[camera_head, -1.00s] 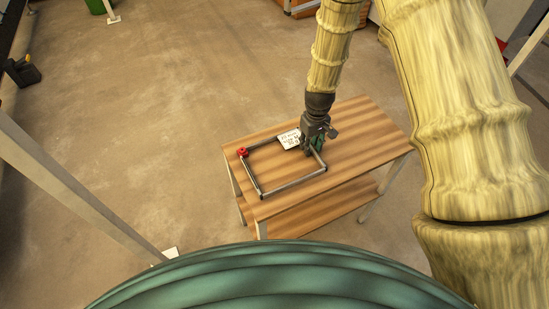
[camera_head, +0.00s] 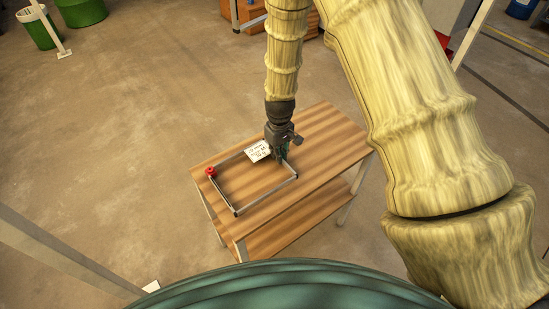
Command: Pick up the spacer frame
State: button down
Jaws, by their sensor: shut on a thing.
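The spacer frame (camera_head: 265,198) is a thin grey rectangular outline with a red knob (camera_head: 210,171) at its left corner. It lies flat over the wooden table top, and I cannot tell any gap beneath it. My gripper (camera_head: 281,158) points down at the frame's right side and is shut on it. The fingertips are small and partly dark against the wood, so the exact contact is hard to see. A white label card (camera_head: 257,151) with dark writing is beside the gripper, at the frame's back side.
The wooden table (camera_head: 325,130) has a lower shelf (camera_head: 275,232) and pale legs. Its right part is bare. Green bins (camera_head: 82,12) and a blue barrel (camera_head: 521,8) stand far back. A pale post (camera_head: 60,250) rises at the left. Open concrete floor surrounds the table.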

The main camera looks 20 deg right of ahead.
jog(key=shift+r+b, duration=0.3)
jog(key=shift+r, duration=0.65)
jog(key=s+d+b, duration=0.1)
jog(key=s+d, duration=0.1)
jog(key=s, duration=0.2)
jog(key=s+d+r+b, duration=0.1)
jog(key=s+d, duration=0.1)
jog(key=s, duration=0.3)
jog(key=s+d+r+b, duration=0.1)
jog(key=s+d, duration=0.2)
jog(key=s, duration=0.2)
jog(key=shift+s+d, duration=0.1)
jog(key=shift+s, duration=0.05)
jog(key=shift+f, duration=0.1)
